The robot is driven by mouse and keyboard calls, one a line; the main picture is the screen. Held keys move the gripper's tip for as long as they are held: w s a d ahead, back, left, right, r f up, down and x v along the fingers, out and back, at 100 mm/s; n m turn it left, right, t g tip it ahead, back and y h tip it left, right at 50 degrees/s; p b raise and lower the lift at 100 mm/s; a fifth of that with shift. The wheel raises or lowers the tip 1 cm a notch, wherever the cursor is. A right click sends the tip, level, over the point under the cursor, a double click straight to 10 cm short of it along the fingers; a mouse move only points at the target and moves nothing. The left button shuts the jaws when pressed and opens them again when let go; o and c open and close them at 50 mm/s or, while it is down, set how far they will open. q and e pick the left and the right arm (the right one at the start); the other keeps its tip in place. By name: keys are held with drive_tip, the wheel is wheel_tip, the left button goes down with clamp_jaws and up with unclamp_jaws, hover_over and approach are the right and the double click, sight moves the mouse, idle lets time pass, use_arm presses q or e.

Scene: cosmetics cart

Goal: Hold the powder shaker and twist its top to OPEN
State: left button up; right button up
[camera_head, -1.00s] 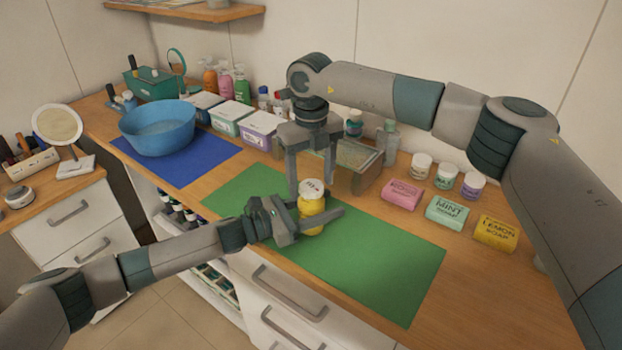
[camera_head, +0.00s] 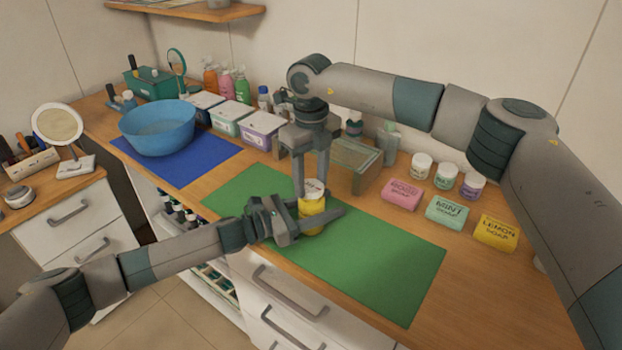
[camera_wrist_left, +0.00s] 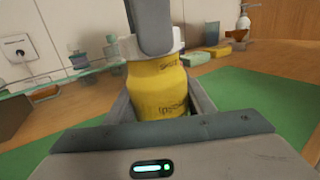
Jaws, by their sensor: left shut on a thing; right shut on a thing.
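The powder shaker (camera_head: 312,217) is a yellow bottle with a white top (camera_head: 313,187). It stands upright over the green mat (camera_head: 372,262). My left gripper (camera_head: 316,220) comes in from the left, low, and is shut around the yellow body. In the left wrist view the shaker (camera_wrist_left: 157,88) sits between my fingers, its lettering partly visible. My right gripper (camera_head: 313,183) points down from above and is shut on the white top. One of its fingers crosses in front of the top in the left wrist view, hiding part of it.
A blue bowl (camera_head: 158,128) stands on a blue mat (camera_head: 205,166) at the left. Pink, mint and yellow soaps (camera_head: 447,211) and small jars lie to the right. The right part of the green mat is clear.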

sight(311, 185)
drive_tip(key=shift+n, duration=0.5)
drive_tip(key=o, duration=1.1)
drive_tip(key=shift+c, duration=0.2)
drive_tip(key=shift+r, duration=0.15)
wheel_tip(311, 185, up, 12)
use_arm(q)
drive_tip(key=o, duration=1.2)
drive_tip(key=shift+a, duration=0.1)
